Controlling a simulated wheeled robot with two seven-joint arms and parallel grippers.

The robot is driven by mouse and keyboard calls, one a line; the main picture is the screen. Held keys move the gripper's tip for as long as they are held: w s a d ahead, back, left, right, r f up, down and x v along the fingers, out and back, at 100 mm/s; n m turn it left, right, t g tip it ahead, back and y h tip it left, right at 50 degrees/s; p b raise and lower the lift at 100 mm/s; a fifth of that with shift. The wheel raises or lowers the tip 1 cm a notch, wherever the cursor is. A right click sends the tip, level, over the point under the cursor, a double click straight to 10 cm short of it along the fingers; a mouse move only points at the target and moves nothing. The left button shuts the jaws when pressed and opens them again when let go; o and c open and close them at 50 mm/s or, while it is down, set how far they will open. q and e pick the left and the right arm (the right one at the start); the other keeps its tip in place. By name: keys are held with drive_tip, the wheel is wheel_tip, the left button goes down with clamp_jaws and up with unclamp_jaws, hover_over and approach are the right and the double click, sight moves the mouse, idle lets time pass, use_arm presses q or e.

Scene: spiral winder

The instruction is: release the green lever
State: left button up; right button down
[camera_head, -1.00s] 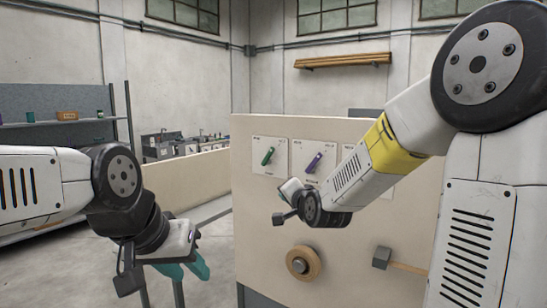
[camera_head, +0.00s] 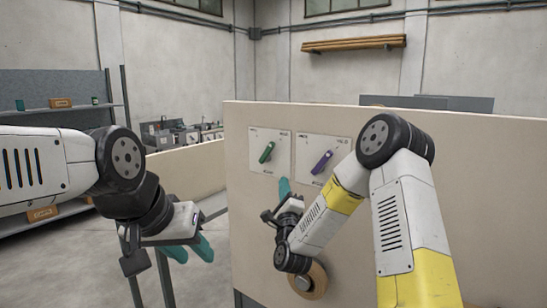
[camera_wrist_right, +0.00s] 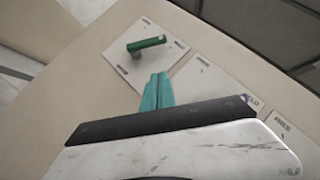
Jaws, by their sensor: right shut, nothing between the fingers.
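The green lever (camera_head: 267,152) sits tilted on a white plate on the beige panel, its top leaning to the right in the head view. In the right wrist view the green lever (camera_wrist_right: 147,43) lies just beyond my fingertips. My right gripper (camera_head: 284,183) is below and slightly right of the lever, apart from it. Its teal fingers (camera_wrist_right: 158,78) are together with nothing between them. My left gripper (camera_head: 190,250) hangs left of the panel with its two teal fingers apart, empty and far from the lever.
A purple lever (camera_head: 322,162) is on the plate to the right of the green one. A round wooden knob (camera_head: 316,282) is low on the panel (camera_head: 250,225), partly behind my right arm. A shelf (camera_head: 60,105) stands at the far left.

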approach(267, 153)
drive_tip(key=w+d+r, duration=0.1)
drive_tip(key=w+d, duration=0.2)
drive_tip(key=d, duration=0.1)
drive_tip(key=w+a+r, duration=0.2)
drive_tip(key=shift+w+a+r, duration=0.1)
drive_tip(key=shift+w+r, duration=0.15)
drive_tip(key=shift+r, duration=0.1)
drive_tip(key=shift+r, duration=0.1)
